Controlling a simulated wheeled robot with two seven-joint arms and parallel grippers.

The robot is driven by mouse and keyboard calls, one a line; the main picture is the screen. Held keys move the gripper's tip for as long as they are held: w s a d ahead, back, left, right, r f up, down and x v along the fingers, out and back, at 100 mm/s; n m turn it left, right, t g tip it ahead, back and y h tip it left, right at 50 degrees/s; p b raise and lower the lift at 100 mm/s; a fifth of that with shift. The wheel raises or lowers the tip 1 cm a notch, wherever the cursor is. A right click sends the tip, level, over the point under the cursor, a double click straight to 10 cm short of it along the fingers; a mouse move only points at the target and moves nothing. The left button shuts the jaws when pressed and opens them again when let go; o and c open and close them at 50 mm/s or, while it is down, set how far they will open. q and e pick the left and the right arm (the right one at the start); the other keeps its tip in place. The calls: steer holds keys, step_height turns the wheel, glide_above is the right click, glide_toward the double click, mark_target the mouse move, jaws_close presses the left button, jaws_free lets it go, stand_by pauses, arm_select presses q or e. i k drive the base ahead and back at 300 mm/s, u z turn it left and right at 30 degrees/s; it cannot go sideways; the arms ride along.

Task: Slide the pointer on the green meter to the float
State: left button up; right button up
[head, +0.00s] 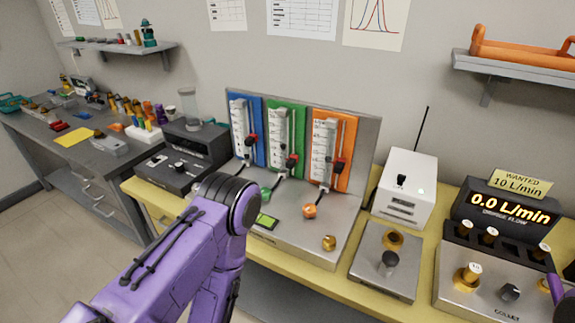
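The green meter (300,122) stands between a blue meter (258,112) and an orange meter (351,125) on a grey upright panel. It has a white scale strip with tick marks and a red and black pointer (292,161) low on its right side. The float is too small to make out. My purple left arm comes in from the lower left and bends in front of the meter stand, hiding part of its base; its gripper is not in view. Only a bit of purple shows at the lower right edge, and no right gripper is in view.
On the stand's base are an orange knob (310,211) and a brass knob (329,242). To the right are a white box (405,182) with an antenna, a metal plate with knobs (372,266), and a display reading 0.0 L/min (510,208). A dark box (181,157) is at left.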

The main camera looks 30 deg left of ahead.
mark_target(292, 160)
steer(key=k, duration=1.25)
steer(key=u, duration=0.85)
steer(key=i, duration=1.15)
steer(key=z, duration=0.35)
